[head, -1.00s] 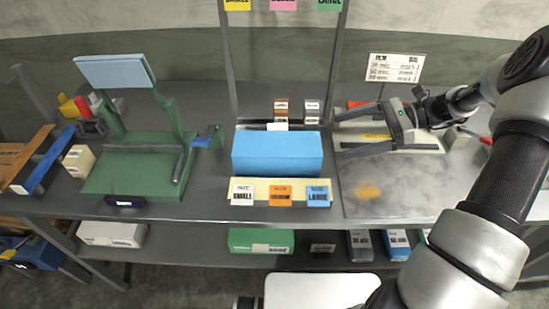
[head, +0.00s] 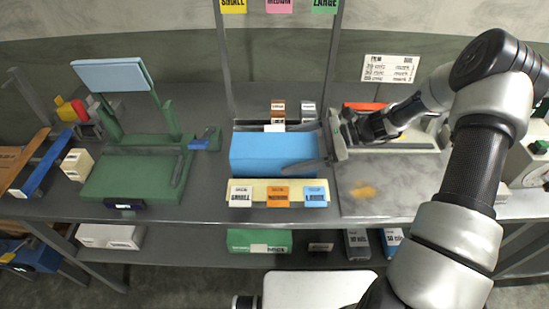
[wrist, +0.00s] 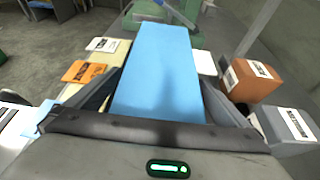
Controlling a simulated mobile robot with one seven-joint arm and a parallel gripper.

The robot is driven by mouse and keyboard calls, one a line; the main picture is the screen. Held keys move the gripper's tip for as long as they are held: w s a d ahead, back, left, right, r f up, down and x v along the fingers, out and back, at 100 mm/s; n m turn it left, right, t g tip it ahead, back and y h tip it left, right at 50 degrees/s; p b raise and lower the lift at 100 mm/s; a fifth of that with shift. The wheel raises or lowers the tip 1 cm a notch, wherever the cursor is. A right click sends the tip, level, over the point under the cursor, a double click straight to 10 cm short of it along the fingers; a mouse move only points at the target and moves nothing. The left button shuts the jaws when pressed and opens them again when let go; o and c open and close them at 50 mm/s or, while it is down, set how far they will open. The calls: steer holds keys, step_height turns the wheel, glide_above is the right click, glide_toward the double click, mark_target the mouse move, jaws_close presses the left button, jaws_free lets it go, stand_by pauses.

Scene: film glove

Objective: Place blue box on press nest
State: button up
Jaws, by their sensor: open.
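The blue box (head: 272,153) lies in the middle of the bench, behind the cream strip with size cards. My gripper (head: 296,148) is open at the box's right end, with one finger along its near side and one along its far side. In the wrist view the blue box (wrist: 158,65) runs between the two spread fingers of my gripper (wrist: 162,88); I cannot tell whether they touch it. The green press (head: 135,178) stands to the left, its flat base clear and its light blue plate (head: 112,74) raised. The nest is not distinguishable from the base.
The cream strip (head: 255,187) with small, medium and large cards is in front of the box. Small orange and grey boxes (head: 278,109) stand behind it. Metal posts (head: 226,62) rise behind the bench. A grey mat (head: 385,190) at the right is mostly clear.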

steer(key=shift+a+f, duration=0.2)
steer(key=shift+a, duration=0.45)
steer(key=c, duration=1.2)
